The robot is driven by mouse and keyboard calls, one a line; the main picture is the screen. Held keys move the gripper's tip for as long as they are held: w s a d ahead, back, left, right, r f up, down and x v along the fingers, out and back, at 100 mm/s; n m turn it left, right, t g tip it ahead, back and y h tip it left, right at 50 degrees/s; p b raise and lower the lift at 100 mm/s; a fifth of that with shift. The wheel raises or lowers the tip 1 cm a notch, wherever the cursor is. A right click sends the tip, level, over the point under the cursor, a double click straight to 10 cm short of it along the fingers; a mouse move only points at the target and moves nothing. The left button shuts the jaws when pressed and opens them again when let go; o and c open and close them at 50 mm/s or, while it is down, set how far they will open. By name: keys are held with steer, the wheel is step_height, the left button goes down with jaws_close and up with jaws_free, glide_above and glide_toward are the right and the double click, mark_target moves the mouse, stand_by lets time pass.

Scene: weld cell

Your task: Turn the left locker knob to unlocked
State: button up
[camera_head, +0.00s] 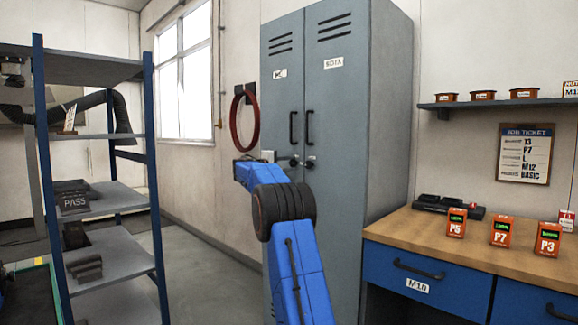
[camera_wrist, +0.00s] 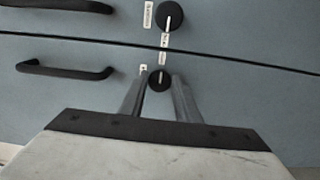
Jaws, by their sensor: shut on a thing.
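The grey locker (camera_head: 340,110) has two doors, each with a dark handle and a round dark knob. The left locker knob (camera_wrist: 160,79) sits between my gripper's fingertips (camera_wrist: 159,88) in the wrist view, and the fingers are shut on it. Its pale pointer line runs nearly up and down in that picture. The right knob (camera_wrist: 170,17) is free, across the door seam, and also shows in the head view (camera_head: 309,162). In the head view my blue arm reaches to the left door and partly hides the gripper and the area around the knobs.
Small white labels lie beside the knobs, too small to read. The left door handle (camera_wrist: 64,70) is near the gripper. A workbench (camera_head: 480,245) with orange boxes stands right of the locker. A shelf rack (camera_head: 110,195) stands at left, with open floor between.

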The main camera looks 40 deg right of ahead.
steer(key=shift+f, duration=0.1)
steer(key=o, duration=1)
steer(key=a, duration=0.5)
steer(key=s+a, duration=0.1)
steer(key=a, duration=1.1)
steer(key=shift+s+a, duration=0.15)
steer(key=shift+s, duration=0.05)
